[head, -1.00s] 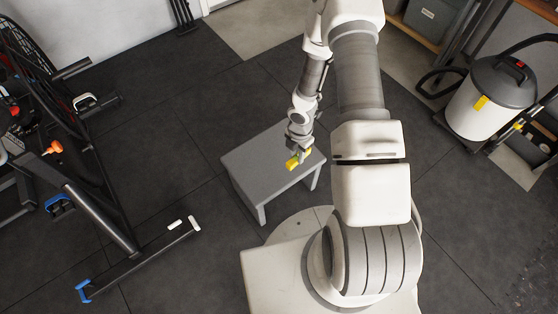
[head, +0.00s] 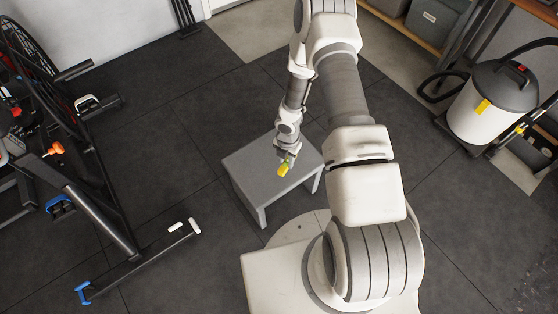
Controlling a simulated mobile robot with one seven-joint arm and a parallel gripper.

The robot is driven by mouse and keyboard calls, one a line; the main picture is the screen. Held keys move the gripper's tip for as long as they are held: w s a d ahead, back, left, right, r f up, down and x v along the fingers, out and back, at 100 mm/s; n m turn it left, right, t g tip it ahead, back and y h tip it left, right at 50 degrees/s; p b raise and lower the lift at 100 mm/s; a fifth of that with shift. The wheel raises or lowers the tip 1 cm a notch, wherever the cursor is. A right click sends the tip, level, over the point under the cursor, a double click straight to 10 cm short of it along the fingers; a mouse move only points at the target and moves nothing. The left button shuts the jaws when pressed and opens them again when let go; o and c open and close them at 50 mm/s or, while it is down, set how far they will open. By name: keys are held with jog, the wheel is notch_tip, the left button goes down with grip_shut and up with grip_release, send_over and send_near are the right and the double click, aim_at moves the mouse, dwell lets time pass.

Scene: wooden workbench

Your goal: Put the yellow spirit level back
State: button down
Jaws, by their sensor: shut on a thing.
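The yellow spirit level (head: 283,170) is a small yellow block in the head view, held at the end of my arm. My gripper (head: 284,162) is shut on it. Both show over the grey step stool (head: 242,181); whether the level touches the stool top or hangs above it, I cannot tell. Part of the level is hidden by my gripper.
A black exercise machine (head: 95,200) stands at the left. A white and black shop vacuum (head: 490,100) with a hose stands at the right. A wooden shelf with a grey bin (head: 434,20) is at the top right. Dark floor around the stool is clear.

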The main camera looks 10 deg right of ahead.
jog(key=w+f, duration=0.1)
jog(key=w+a+f+b, duration=0.1)
jog(key=w, duration=0.1)
jog(key=w+f, duration=0.1)
jog(key=shift+w+a, duration=0.25)
jog(key=shift+w, duration=0.05)
jog(key=shift+f+b, duration=1.05)
jog(key=shift+f, duration=0.95)
jog(key=shift+f, duration=0.25)
jog(key=c, duration=0.7)
grip_release()
jog(key=shift+r, duration=0.15)
jog(key=shift+o, duration=0.2)
jog(key=shift+r, duration=0.1)
